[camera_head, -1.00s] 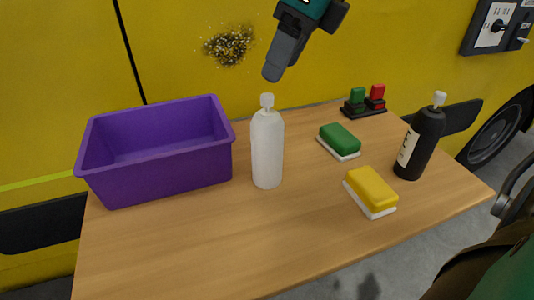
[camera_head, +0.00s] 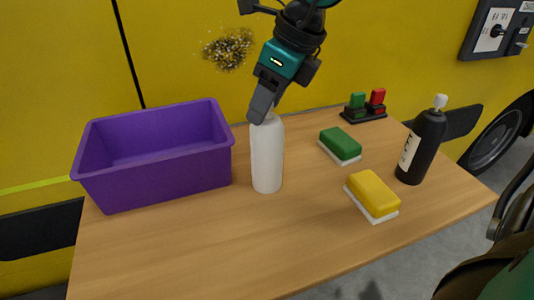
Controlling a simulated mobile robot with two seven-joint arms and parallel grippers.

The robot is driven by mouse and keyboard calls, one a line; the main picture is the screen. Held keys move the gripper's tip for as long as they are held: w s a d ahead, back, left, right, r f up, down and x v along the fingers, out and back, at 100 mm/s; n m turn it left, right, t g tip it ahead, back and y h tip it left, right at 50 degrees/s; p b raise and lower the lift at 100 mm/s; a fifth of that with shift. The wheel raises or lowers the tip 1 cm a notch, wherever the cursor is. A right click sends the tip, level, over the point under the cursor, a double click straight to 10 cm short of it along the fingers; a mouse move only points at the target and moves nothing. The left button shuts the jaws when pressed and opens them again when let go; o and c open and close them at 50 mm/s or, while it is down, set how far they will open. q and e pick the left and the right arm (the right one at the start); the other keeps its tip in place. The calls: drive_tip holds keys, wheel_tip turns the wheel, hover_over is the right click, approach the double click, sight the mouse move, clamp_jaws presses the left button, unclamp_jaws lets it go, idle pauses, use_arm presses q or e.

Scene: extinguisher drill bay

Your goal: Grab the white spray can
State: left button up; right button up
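The white spray can (camera_head: 267,158) stands upright on the wooden table, just right of the purple bin. My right gripper (camera_head: 261,112) comes down from above and its fingers are at the can's top. The fingers cover the can's nozzle, so I cannot tell whether they are closed on it or only around or in front of it. My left gripper is not in view.
A purple bin (camera_head: 160,184) stands at the left of the table (camera_head: 200,245). Right of the can are a green sponge (camera_head: 340,143), a yellow sponge (camera_head: 372,193), a black bottle (camera_head: 422,146) and a small stand with green and red blocks (camera_head: 364,112). The front of the table is clear.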

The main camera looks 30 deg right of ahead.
clamp_jaws()
idle(0.6)
